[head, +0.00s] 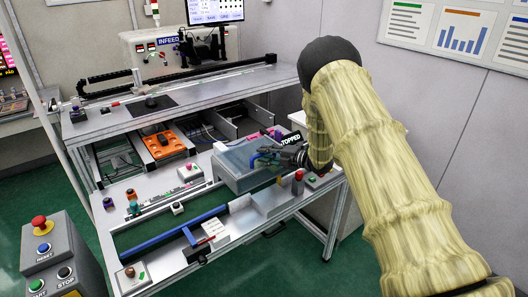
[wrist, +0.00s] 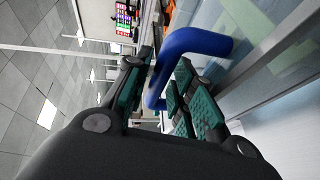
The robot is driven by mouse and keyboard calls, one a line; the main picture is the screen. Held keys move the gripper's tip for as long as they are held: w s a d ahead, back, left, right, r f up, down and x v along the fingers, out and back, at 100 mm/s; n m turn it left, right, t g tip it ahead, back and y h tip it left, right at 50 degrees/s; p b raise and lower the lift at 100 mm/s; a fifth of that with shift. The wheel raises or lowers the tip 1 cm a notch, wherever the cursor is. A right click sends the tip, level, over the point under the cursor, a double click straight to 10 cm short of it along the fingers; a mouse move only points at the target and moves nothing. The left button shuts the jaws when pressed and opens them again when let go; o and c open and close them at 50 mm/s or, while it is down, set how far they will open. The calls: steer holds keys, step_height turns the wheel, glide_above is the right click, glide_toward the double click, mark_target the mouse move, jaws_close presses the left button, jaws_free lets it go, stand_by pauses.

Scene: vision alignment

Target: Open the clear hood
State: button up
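The clear hood (head: 238,172) is a see-through grey box on the right part of the lower bench, and it looks closed. A blue handle (head: 262,157) is on its right side. My gripper (head: 277,157) is at this handle, reaching in from the right. In the wrist view the bent blue handle (wrist: 198,40) passes between the teal-padded fingers of my gripper (wrist: 160,88). The fingers stand apart around the bar, and I see no clear grip on it. The hood's clear wall (wrist: 275,70) is at the right there. What lies inside the hood is mostly hidden.
A blue bar (head: 165,238) runs along the bench front. A red-topped post (head: 298,180) stands close below my gripper. An orange unit (head: 163,145) lies behind, under a raised shelf (head: 185,95). A button pedestal (head: 52,255) is at the lower left.

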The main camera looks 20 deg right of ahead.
steer(key=shift+w+a+f, duration=0.15)
steer(key=shift+w+a, duration=0.2)
steer(key=shift+w, duration=0.05)
jaws_close()
